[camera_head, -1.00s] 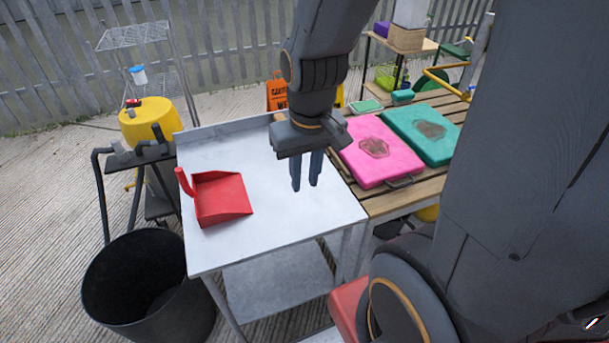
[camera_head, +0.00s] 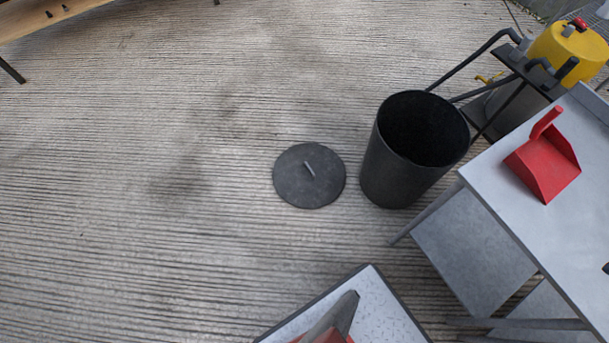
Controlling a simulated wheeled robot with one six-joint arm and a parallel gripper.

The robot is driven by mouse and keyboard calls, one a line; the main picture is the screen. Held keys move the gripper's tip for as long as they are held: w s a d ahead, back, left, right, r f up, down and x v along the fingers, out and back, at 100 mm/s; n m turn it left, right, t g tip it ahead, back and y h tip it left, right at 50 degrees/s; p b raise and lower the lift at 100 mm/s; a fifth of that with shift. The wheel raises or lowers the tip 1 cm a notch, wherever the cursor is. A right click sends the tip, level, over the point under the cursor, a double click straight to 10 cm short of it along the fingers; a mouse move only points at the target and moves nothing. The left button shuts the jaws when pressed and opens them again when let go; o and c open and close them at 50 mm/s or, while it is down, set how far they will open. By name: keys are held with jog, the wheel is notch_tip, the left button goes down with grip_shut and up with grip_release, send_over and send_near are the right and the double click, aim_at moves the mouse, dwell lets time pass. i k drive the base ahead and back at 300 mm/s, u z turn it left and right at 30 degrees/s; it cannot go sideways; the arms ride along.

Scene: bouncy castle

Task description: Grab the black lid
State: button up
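The black lid (camera_head: 309,176) lies flat on the ribbed concrete floor near the middle of the head view. It is round and dark grey-black, with a short bar handle on top. Nothing covers it. A tall black bin (camera_head: 385,172) stands open and upright just to its right, a small gap apart. My gripper cannot be made out in this view. A tiny dark tip shows at the right edge over the table, too small to identify.
A metal table (camera_head: 500,187) stands at right with a red dustpan (camera_head: 545,168) on it. A wooden bench (camera_head: 40,16) is at upper left. Floor left of the lid is clear. A pale, dark-edged platform, probably mine, shows at the bottom.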

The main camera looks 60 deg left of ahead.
aim_at(306, 175)
jog(key=k, duration=0.25)
jog(key=u, duration=3.35)
jog(key=k, duration=0.95)
jog(key=z, duration=0.95)
jog(key=i, duration=1.4)
jog(key=u, duration=0.45)
